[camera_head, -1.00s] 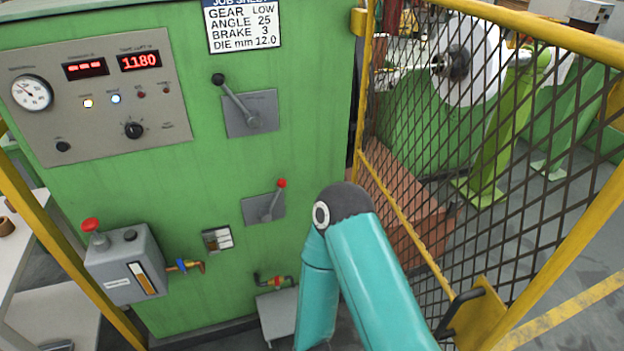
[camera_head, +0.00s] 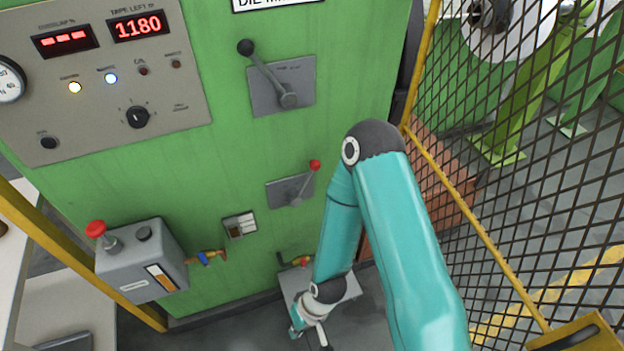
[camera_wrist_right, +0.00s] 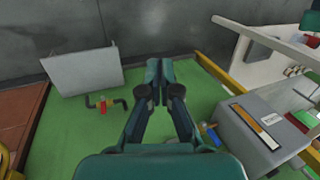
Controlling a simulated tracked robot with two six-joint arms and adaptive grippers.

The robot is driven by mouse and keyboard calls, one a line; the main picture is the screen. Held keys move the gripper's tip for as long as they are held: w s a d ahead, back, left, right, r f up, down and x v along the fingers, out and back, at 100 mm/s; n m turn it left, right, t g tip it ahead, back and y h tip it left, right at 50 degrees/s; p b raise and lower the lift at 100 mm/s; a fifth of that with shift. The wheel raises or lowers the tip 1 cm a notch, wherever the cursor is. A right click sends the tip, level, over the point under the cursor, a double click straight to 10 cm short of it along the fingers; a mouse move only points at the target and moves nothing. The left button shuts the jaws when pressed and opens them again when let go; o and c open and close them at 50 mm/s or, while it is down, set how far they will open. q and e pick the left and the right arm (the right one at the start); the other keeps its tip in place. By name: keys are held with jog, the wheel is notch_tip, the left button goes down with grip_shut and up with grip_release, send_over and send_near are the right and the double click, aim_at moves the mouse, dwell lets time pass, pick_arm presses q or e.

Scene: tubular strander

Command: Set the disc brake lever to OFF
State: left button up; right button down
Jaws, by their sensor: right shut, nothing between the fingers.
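Two levers sit on the green cabinet in the head view. The upper lever (camera_head: 268,75) has a black knob at its upper left end. The lower lever (camera_head: 305,186) is smaller, with a red knob raised to the upper right. Their plate markings are too small to read, so I cannot tell which is the disc brake lever. My right gripper (camera_head: 310,330) hangs low near the cabinet foot, below both levers and apart from them. In the right wrist view its fingers (camera_wrist_right: 159,75) are shut and empty before the green cabinet. My left gripper is out of view.
A grey box with a red button (camera_head: 140,260) and a brass valve (camera_head: 205,257) are on the cabinet's lower left. A red-handled valve (camera_head: 297,261) is low on the cabinet, above a grey box (camera_head: 345,285). A yellow-framed mesh fence (camera_head: 520,180) bounds the right.

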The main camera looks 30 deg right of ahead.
jog(key=w+d+m+t+h+b, duration=0.4)
jog(key=w+d+m+t+b, duration=0.6)
jog(key=w+d+m+b, duration=0.6)
jog(key=w+d+r+m+t+h+b, duration=0.3)
jog(key=d+r+m+t+h+b, duration=0.2)
jog(key=d+r+m+b, duration=0.4)
jog(key=r+h+b, duration=0.1)
jog(key=b, duration=0.2)
jog(key=shift+r+t, duration=0.3)
jog(key=shift+r, duration=0.05)
